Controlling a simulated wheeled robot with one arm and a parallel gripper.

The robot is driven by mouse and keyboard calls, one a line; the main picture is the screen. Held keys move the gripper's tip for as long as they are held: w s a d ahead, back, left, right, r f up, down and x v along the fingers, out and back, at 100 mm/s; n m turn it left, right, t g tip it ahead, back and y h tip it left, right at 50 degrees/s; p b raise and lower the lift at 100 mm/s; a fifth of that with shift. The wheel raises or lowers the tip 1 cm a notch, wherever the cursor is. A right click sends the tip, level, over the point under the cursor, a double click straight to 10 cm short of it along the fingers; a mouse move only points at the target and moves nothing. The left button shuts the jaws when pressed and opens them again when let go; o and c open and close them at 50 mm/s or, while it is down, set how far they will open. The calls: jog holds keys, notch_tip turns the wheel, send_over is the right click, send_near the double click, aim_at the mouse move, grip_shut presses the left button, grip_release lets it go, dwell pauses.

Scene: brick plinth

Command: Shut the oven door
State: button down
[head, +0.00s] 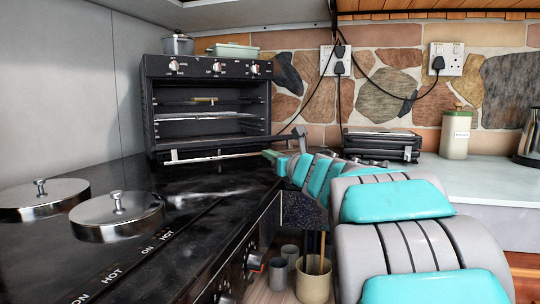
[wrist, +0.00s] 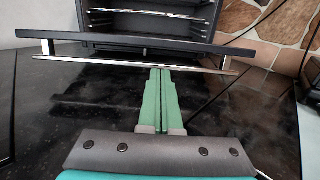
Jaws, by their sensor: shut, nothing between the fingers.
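The black oven (head: 209,106) stands at the back of the dark counter, with its racks and inside showing. Its door (head: 215,156) is open, folded down at the front and seen nearly edge-on. In the wrist view the door shows as a dark bar with a bright metal strip (wrist: 100,62) below it, in front of the open oven. My gripper (head: 268,154) is at the right end of the door in the head view. In the wrist view its green fingers (wrist: 160,72) are together and empty, with their tips at the metal strip. I cannot tell whether they touch it.
Two hotplate lids (head: 117,212) sit on the black hob at the left. A pot (head: 178,45) and a dish (head: 233,50) stand on the oven. A black grill (head: 382,146) and a canister (head: 455,134) are at the right. Cables hang from wall sockets behind my arm.

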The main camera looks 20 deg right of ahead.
jog(key=shift+w+a+r+p, duration=0.1)
jog(key=shift+w+a+p, duration=0.15)
jog(key=shift+w, duration=1.05)
jog(key=shift+w+a+p, duration=0.15)
jog(key=shift+w+p, duration=0.05)
jog(key=shift+w, duration=1.05)
jog(key=shift+w+a+r+p, duration=0.1)
jog(key=shift+w+a+p, duration=0.15)
jog(key=shift+w, duration=1.05)
